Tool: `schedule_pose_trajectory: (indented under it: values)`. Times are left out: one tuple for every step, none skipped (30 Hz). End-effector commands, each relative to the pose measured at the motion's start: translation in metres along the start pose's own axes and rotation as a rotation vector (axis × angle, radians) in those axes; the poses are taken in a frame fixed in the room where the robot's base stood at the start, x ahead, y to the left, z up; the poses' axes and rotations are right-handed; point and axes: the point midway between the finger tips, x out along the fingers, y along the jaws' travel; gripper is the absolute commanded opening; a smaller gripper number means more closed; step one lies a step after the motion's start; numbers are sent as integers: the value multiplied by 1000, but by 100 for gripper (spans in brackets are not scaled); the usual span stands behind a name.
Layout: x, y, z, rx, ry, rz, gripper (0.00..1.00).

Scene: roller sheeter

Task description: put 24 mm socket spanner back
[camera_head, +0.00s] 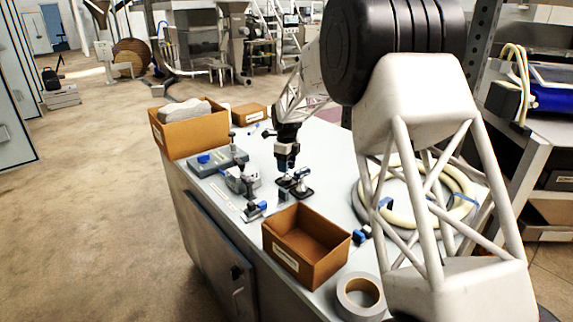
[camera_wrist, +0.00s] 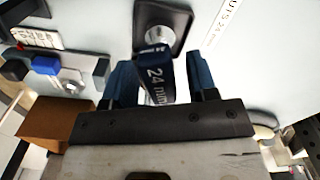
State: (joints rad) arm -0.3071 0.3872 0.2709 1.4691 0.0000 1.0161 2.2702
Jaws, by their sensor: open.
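The 24 mm socket spanner, with a dark blue handle marked "24 mm" (camera_wrist: 154,76), lies between the fingers of my gripper (camera_wrist: 159,70) in the wrist view. The fingers stand open on either side of it, with a visible gap at each side. Its round silver part is over a dark square holder (camera_wrist: 178,18). I cannot tell whether it is fully seated. A label strip ending in "24 mm" (camera_wrist: 222,24) is on the bench beside the holder. In the head view my gripper (camera_head: 287,166) is low over the bench by the small dark holders (camera_head: 298,192).
On the bench (camera_head: 325,150), an empty brown box (camera_head: 283,262) and a tape roll (camera_head: 360,296) are in front. A filled brown box (camera_head: 205,138) and a blue-grey tool block (camera_head: 213,163) are left. A coiled hose (camera_head: 460,188) lies right.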

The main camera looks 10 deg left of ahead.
Motion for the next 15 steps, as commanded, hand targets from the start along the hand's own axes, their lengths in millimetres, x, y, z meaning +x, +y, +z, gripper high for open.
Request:
schedule_pose_trajectory:
  values:
    - [-2,0,0,0,-1,-1,53]
    - [-4,0,0,0,-1,-1,53]
    - [-6,0,0,0,-1,-1,53]
    - [-9,0,0,0,-1,-1,53]
    - [-11,0,0,0,-1,-2,53]
    - [-15,0,0,0,-2,-2,53]
    - [-18,0,0,0,-2,-2,53]
    - [-22,0,0,0,-1,-2,53]
    - [-27,0,0,0,-1,-2,53]
    - [-32,0,0,0,-2,-2,53]
    - [-36,0,0,0,-2,-3,53]
    - [-42,0,0,0,-2,-3,53]
    - [-47,0,0,0,-2,-3,53]
    - [-52,0,0,0,-2,-2,53]
    - [-58,0,0,0,-2,-2,53]
